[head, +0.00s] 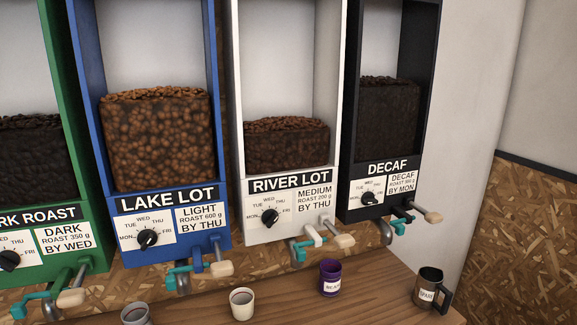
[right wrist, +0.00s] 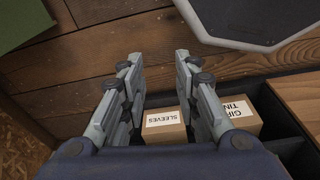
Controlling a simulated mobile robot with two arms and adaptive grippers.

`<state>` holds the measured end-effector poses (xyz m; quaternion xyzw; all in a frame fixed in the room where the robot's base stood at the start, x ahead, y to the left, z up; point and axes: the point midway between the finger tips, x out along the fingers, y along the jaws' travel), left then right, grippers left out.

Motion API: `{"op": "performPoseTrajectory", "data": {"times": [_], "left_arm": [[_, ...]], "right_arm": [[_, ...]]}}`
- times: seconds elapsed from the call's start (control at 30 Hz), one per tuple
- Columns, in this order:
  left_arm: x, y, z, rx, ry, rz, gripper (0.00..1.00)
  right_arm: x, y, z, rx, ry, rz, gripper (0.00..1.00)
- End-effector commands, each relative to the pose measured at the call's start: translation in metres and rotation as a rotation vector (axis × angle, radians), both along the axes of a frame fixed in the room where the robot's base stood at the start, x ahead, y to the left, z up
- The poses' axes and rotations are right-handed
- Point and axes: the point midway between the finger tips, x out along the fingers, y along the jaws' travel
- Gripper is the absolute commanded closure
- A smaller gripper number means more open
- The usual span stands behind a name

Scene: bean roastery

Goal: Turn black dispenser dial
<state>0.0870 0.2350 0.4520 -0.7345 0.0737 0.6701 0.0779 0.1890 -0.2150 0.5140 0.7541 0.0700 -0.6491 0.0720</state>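The black dispenser (head: 351,150) labelled DECAF stands at the right end of the row in the head view, part filled with dark beans. Its black dial (head: 369,198) sits on a white day-marked plate at the lower left of its front. The pointer is too small to read surely. The card beside the dial (head: 402,183) reads "DECAF ROAST 500 g BY MON", with the weight hard to read. My right gripper (right wrist: 157,60) shows only in the right wrist view. It is open and empty above wood and small boxes, away from the dial. My left gripper is in neither view.
White (head: 237,100), blue (head: 88,100) and green dispensers (head: 60,110) stand to the left, each with a dial and projecting handles. Cups, a purple mug (head: 330,278) and a dark metal mug (head: 429,288) stand below. Boxes labelled SLEEVES (right wrist: 165,128) and GIFT TIN (right wrist: 238,115) lie in a dark compartmented tray.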

Motion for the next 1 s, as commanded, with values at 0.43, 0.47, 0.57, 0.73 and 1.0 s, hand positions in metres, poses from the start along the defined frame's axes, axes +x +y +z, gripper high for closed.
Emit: {"op": "performPoseTrajectory", "data": {"times": [0.43, 0.47, 0.57, 0.73, 1.0], "left_arm": [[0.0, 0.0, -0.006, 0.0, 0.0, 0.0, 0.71], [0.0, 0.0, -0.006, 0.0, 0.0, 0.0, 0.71], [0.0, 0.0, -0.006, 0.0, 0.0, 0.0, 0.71], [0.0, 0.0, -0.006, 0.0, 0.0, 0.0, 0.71], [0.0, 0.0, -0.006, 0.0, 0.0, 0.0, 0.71]], "right_arm": [[-0.097, -0.019, -0.067, -0.009, 0.055, 0.013, 0.71], [-0.099, -0.019, -0.068, -0.009, 0.055, 0.013, 0.71], [-0.1, -0.019, -0.068, -0.009, 0.055, 0.013, 0.71], [-0.1, -0.019, -0.068, -0.009, 0.055, 0.013, 0.71], [-0.1, -0.019, -0.068, -0.009, 0.055, 0.013, 0.71]]}}
